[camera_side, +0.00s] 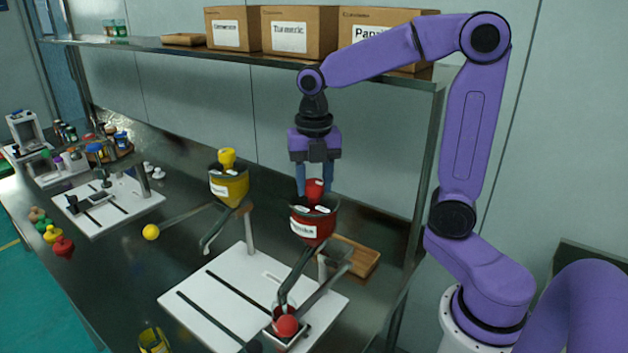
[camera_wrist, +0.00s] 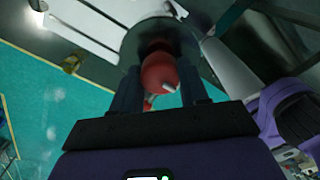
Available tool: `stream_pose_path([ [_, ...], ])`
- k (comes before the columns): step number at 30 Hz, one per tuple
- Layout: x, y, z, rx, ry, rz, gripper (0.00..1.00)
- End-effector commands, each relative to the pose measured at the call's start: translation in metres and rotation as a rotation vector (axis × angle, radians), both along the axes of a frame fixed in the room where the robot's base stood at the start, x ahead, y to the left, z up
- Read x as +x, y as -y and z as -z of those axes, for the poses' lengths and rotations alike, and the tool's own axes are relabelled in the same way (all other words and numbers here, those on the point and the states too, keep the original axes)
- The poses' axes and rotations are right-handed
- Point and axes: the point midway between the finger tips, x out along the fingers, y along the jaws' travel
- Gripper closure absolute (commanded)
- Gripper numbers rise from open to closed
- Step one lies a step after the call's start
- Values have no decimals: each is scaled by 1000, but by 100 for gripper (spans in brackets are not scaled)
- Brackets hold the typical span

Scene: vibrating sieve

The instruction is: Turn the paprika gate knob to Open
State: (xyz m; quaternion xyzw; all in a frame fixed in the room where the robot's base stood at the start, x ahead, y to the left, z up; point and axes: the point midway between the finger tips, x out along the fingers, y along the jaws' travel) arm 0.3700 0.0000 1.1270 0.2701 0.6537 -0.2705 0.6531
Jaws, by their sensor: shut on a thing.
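The red paprika hopper (camera_side: 322,229) has a white label on its front and stands on a post over the white base plate. Its red knob (camera_side: 315,190) sits at the top, with small white labels on the lid beside it; their words are too small to read. In the wrist view the round red knob (camera_wrist: 160,73) sits between the fingers and shows a pale pointer mark. My gripper (camera_side: 315,187) points straight down with its blue fingers shut on the knob from both sides. In the wrist view the gripper (camera_wrist: 160,85) partly covers the hopper below.
A yellow hopper (camera_side: 230,188) with a yellow knob stands to the left. A lever with a red ball (camera_side: 287,325) and one with a yellow ball (camera_side: 151,232) stick out in front. A shelf (camera_side: 230,52) with cardboard boxes runs behind. A wooden tray (camera_side: 355,256) lies behind the red hopper.

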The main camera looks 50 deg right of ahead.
Motion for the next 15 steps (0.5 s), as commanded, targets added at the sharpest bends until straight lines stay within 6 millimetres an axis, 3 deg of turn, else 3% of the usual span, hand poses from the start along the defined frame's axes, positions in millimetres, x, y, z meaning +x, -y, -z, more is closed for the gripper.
stream_pose_path([
  [14,1,0,-2,1,5,-17,86],
  [15,1,0,-2,1,5,-17,53],
])
